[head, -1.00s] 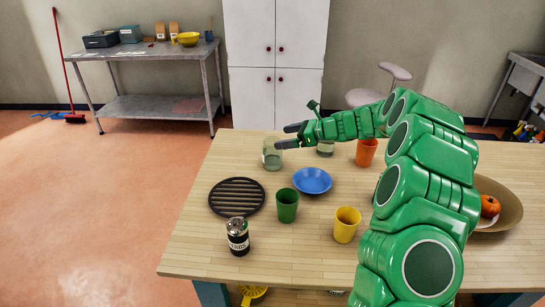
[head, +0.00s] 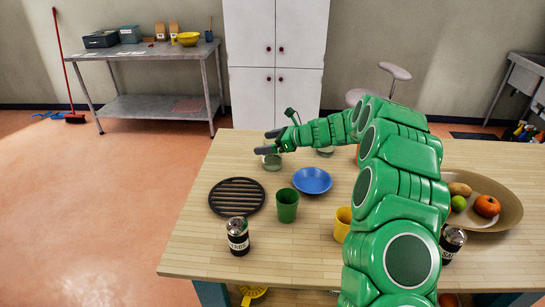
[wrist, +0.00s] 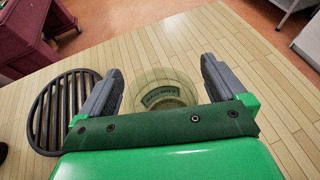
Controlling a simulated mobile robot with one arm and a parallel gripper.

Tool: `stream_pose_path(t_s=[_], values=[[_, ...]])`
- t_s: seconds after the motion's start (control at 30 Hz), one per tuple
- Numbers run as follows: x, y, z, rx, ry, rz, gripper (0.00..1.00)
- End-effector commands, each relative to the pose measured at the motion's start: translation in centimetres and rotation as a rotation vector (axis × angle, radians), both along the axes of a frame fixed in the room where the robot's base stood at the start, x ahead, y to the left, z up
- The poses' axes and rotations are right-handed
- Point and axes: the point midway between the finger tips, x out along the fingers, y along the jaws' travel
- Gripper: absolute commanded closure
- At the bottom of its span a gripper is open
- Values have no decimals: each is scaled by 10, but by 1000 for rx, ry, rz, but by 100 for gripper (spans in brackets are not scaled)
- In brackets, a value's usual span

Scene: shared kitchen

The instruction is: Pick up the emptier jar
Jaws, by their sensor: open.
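A clear glass jar (head: 272,163) stands near the table's far left edge, partly hidden by my gripper (head: 268,142). In the wrist view the same jar (wrist: 160,88) shows between my spread fingers, with a dark label and pale contents low inside. My gripper is open, with a finger on either side of the jar as seen from the wrist; I cannot tell whether they are level with it. A second jar (head: 325,151) stands to its right, mostly hidden behind my arm, so its fill is unclear.
An orange cup is mostly hidden behind my arm.

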Motion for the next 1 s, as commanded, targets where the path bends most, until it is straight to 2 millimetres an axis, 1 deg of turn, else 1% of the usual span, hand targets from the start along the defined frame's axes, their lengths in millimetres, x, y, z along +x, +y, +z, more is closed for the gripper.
stream_pose_path(t_s=[0.1, 0.37, 0.7, 0.73, 1.0], values=[[0, 0, 0, 0, 0, 0, 2], [0, 0, 0, 0, 0, 0, 42], [0, 0, 0, 0, 0, 1, 94], [0, -1, 0, 0, 0, 0, 96], [0, -1, 1, 0, 0, 0, 96]])
